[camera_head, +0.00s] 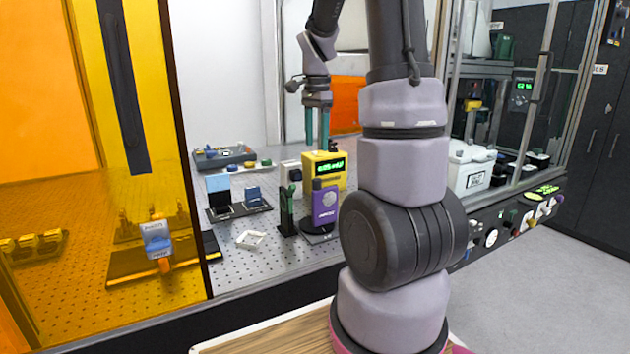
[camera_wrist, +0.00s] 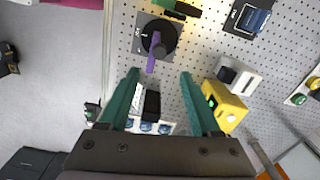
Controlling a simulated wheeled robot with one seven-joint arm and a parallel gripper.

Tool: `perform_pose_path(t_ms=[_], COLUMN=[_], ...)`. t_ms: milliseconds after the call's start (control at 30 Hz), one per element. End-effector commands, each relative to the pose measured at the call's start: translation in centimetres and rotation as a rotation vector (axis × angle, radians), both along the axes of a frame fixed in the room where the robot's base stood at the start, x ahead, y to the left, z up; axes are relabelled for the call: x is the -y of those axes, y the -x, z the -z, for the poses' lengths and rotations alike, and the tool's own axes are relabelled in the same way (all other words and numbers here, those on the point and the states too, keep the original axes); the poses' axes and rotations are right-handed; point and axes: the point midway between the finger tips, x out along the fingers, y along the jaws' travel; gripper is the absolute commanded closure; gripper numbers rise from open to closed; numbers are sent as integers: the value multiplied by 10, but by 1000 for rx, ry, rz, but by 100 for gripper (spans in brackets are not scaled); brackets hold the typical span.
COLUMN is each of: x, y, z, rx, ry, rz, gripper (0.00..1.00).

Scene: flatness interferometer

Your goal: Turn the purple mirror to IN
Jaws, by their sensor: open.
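The purple mirror (camera_head: 325,205) is an upright purple block on a round black base on the perforated bench. In the wrist view, the purple mirror (camera_wrist: 151,63) shows edge-on from above, on a dark round turntable (camera_wrist: 158,37) over a grey plate; the plate's markings are too small to read. My gripper (camera_head: 316,142) is above the bench, behind and higher than the mirror in the head view. In the wrist view, my gripper (camera_wrist: 160,73) has its two green fingers spread apart with nothing held. The mirror lies just beyond the fingertips, between their lines, apart from them.
A yellow box with a green display (camera_head: 325,168) stands close behind the mirror. A dark green post (camera_head: 288,212) stands to its left. A blue-and-black mount (camera_head: 219,193) is further left. An amber panel (camera_head: 125,130) borders the bench's left side.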

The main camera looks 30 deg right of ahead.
Motion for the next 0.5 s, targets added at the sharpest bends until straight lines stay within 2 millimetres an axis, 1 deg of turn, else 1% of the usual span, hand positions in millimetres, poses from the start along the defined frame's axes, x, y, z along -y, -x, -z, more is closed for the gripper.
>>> perform_pose_path(t_ms=[167,500], x=[2,2], y=[-1,0], z=[16,79], rx=[-10,-10], ry=[2,1], rz=[12,11], gripper=[36,36])
